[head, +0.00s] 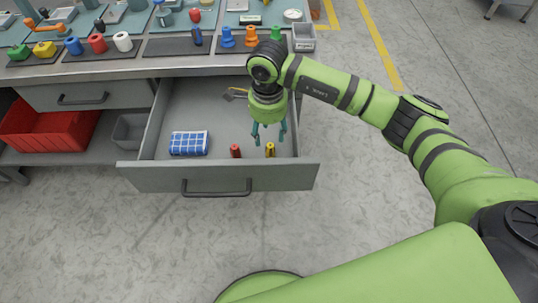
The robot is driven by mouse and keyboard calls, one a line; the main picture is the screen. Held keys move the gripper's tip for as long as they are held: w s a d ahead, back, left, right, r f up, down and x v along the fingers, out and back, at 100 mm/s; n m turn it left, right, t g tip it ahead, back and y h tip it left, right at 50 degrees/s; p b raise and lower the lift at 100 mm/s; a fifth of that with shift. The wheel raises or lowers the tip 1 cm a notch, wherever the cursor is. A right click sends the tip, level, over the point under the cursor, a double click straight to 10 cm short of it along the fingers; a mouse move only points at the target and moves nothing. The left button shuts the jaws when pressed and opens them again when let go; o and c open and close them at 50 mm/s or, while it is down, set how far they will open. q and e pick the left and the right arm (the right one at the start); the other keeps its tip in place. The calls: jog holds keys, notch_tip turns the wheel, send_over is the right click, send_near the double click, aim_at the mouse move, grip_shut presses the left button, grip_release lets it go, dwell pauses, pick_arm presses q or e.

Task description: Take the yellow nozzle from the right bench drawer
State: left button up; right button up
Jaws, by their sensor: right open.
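The right bench drawer (220,179) is pulled open below the bench top. The yellow nozzle (270,150) stands inside it near the front right corner. A red nozzle-like piece (236,151) stands to its left. My right gripper (269,139) points down over the right part of the drawer, open and empty, with its fingertips just above and behind the yellow nozzle in the picture. I cannot tell the exact height between them. My left gripper is not in view.
A blue-and-white checked block (188,143) lies in the drawer's left part, and a grey tool (233,94) lies at the back. The bench top (150,66) holds several coloured parts. A closed left drawer (60,97) and a red bin (48,130) are at left.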

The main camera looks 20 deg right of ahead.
aim_at(271, 145)
jog(key=shift+s+f, duration=0.1)
jog(key=shift+f, duration=0.6)
jog(key=f, duration=0.1)
jog(key=f+p, duration=0.1)
jog(key=f, duration=0.2)
jog(key=shift+s+d+f+p, duration=0.1)
jog(key=shift+d+f+p, duration=0.2)
jog(key=shift+p, duration=0.1)
jog(key=shift+f, duration=0.6)
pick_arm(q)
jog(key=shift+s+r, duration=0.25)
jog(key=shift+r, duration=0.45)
pick_arm(e)
jog(key=shift+a, duration=0.1)
grip_shut()
